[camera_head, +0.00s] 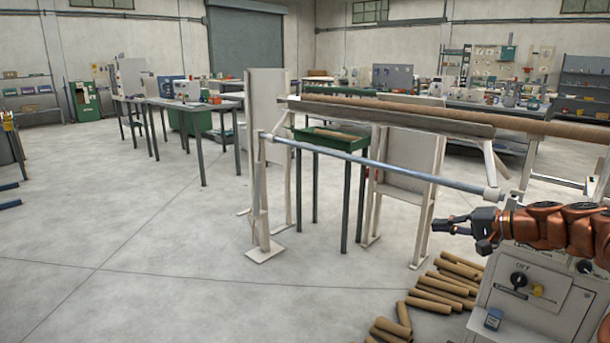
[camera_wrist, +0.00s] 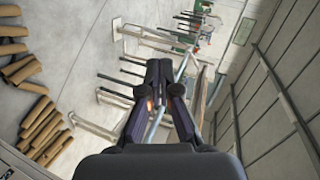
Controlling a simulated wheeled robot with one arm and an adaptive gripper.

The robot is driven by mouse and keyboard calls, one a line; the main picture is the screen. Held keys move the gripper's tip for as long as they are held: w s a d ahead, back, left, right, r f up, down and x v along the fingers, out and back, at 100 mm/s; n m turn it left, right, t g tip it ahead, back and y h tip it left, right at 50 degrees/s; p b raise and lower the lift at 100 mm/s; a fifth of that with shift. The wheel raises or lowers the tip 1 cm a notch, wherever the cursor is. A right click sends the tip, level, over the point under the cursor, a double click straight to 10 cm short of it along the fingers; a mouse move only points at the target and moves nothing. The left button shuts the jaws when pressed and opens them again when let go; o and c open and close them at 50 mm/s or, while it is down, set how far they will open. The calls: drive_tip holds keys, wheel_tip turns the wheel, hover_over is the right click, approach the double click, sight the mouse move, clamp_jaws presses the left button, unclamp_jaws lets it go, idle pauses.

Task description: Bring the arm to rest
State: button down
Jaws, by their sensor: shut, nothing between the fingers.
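My gripper (camera_head: 440,225) is at the right in the head view, at the end of my orange arm, pointing left. Its fingers are shut with nothing between them. In the wrist view the closed fingertips (camera_wrist: 159,68) point up the picture. In the head view the gripper is in front of the spiral winder's grey-blue bar (camera_head: 385,168), near its right end, and above the control box. I cannot tell the exact gap between gripper and bar.
The control box (camera_head: 540,285) with knobs stands below my arm. Several brown cardboard tubes (camera_head: 440,290) lie on the floor beside it. A long brown tube (camera_head: 480,118) runs along the winder. A green tray (camera_head: 330,139) stands behind the bar.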

drive_tip(key=s+a+r+n+g+h+p, duration=0.1)
drive_tip(key=s+a+r+n+g+p, duration=0.3)
drive_tip(key=s+a, duration=0.65)
drive_tip(key=s+a+r+n+g+h+p, duration=0.15)
drive_tip(key=s+a+r+g+p, duration=0.4)
drive_tip(key=a, duration=0.75)
drive_tip(key=s+d+h+p, duration=0.2)
drive_tip(key=s+p, duration=0.2)
drive_tip(key=s, duration=0.5)
drive_tip(key=s+d+n+g+h+p, duration=0.1)
drive_tip(key=s+d+h+p, duration=0.1)
drive_tip(key=s, duration=0.8)
drive_tip(key=s+d+g+h+p, duration=0.1)
drive_tip(key=s+d+h+p, duration=0.1)
drive_tip(key=s+p, duration=0.4)
drive_tip(key=s+h, duration=0.1)
drive_tip(key=s, duration=0.2)
drive_tip(key=shift+s+p, duration=0.3)
drive_tip(key=shift+p, duration=0.1)
drive_tip(key=shift+h, duration=0.25)
